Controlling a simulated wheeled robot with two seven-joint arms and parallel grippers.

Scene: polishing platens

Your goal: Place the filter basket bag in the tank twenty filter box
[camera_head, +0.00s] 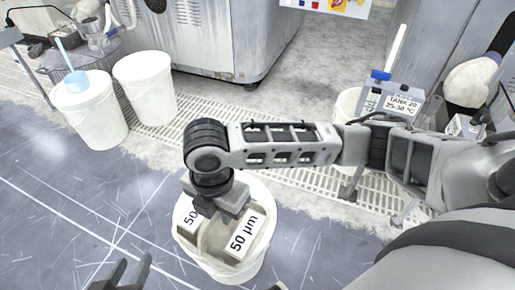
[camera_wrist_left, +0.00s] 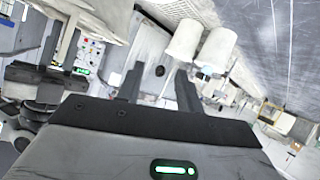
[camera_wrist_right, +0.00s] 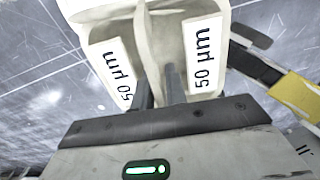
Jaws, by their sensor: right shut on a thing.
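A white bucket (camera_head: 255,262) stands on the floor at the bottom middle of the head view. It holds pale filter bags with two tags reading "50 µm" (camera_head: 243,236). My right gripper (camera_head: 207,208) reaches down into its top. In the right wrist view, its nearly closed fingers (camera_wrist_right: 160,88) pinch a cream filter bag (camera_wrist_right: 165,40) between the tags. How deep the bag sits is hidden. A box labelled "TANK 20, 25-30 °C" (camera_head: 402,103) is at the right of the head view. My left gripper (camera_head: 124,272) is open and empty at the bottom left.
Two white buckets (camera_head: 145,85) stand at the upper left, one (camera_head: 92,112) with a blue item on top. Another white container (camera_head: 345,105) is partly hidden behind my right arm. A grey machine (camera_head: 215,40) stands behind. The blue-grey floor at left is clear.

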